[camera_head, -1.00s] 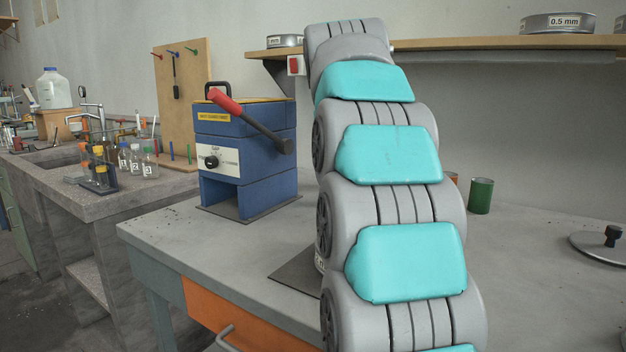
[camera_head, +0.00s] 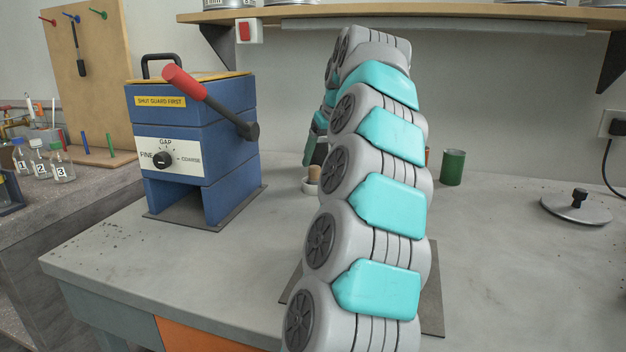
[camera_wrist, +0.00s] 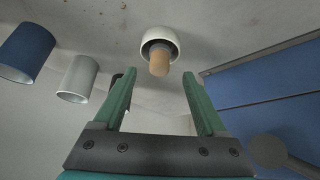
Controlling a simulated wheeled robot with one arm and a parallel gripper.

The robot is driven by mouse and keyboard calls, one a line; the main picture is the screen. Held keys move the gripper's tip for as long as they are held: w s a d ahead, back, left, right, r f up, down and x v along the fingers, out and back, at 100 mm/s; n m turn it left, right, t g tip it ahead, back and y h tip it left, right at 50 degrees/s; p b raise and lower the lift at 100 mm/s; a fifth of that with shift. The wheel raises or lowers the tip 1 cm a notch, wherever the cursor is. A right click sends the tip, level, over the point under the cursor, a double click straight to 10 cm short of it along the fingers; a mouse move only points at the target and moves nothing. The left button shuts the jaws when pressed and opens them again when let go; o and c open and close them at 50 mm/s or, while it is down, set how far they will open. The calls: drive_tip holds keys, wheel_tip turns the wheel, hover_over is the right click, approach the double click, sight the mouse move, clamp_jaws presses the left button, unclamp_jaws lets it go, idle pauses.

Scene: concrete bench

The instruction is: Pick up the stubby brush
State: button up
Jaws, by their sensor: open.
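A short tan, wooden-looking stub with a round white base or cup (camera_wrist: 158,62) shows in the wrist view, beyond my fingertips. It appears to be the stubby brush; its bristles are not visible. In the head view the brush (camera_head: 313,175) stands on the bench just left of my arm, partly hidden by it. My gripper (camera_wrist: 158,80) is open and empty, its two green fingers spread either side of the stub's line and apart from it. In the head view my arm hides most of the gripper.
A blue machine (camera_head: 195,150) with a red-handled lever stands left of the brush. A green can (camera_head: 453,167) and a round lid (camera_head: 576,206) are to the right. The wrist view shows a blue cylinder (camera_wrist: 27,50) and a grey one (camera_wrist: 77,78). A shelf (camera_head: 400,14) runs above.

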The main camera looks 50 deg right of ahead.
sight(316, 167)
drive_tip(key=shift+p+x, duration=0.35)
drive_tip(key=shift+x, duration=2.15)
clamp_jaws()
